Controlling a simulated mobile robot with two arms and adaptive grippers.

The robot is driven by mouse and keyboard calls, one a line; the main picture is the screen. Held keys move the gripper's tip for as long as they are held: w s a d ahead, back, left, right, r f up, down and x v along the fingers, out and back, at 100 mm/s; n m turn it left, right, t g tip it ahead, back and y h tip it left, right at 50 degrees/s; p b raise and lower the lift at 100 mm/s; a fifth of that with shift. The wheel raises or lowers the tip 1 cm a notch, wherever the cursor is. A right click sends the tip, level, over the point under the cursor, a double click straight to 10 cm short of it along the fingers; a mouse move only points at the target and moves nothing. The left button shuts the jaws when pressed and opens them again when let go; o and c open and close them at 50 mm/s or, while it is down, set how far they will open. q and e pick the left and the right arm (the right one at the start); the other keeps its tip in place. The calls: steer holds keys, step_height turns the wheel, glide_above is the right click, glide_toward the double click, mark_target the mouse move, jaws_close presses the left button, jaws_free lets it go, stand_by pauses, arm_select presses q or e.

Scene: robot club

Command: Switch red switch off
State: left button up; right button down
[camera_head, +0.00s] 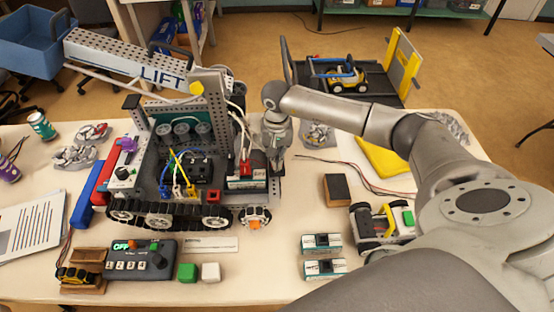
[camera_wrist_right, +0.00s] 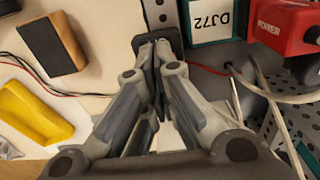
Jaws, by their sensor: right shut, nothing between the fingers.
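A red switch block (camera_head: 246,168) stands on top of the white-and-dark battery box (camera_head: 246,184) at the right side of the tracked robot. In the right wrist view the red switch block (camera_wrist_right: 283,28) is marked POWER and lies right of my fingertips, with a dark round part below the word. Its on or off position cannot be told. My right gripper (camera_head: 274,168) points down just right of the battery box, apart from the red block. In the right wrist view my right gripper (camera_wrist_right: 158,45) is shut and empty. My left gripper is not in view.
The tracked robot with its LIFT arm (camera_head: 150,68) fills the left of the table (camera_head: 270,285). Loose wires (camera_wrist_right: 240,85) run near the red block. A black-and-brown block (camera_head: 337,190), a small wheeled vehicle (camera_head: 382,228) and a yellow tray (camera_head: 382,157) lie to the right.

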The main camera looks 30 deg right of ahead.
steer(key=shift+f, duration=0.15)
steer(key=shift+s, duration=0.1)
steer(key=shift+w+r+p, duration=0.2)
steer(key=shift+r+p, duration=0.2)
steer(key=shift+r, duration=0.45)
steer(key=shift+s+r+p, duration=0.1)
steer(key=shift+r+p, duration=1.05)
steer(key=shift+r, duration=1.5)
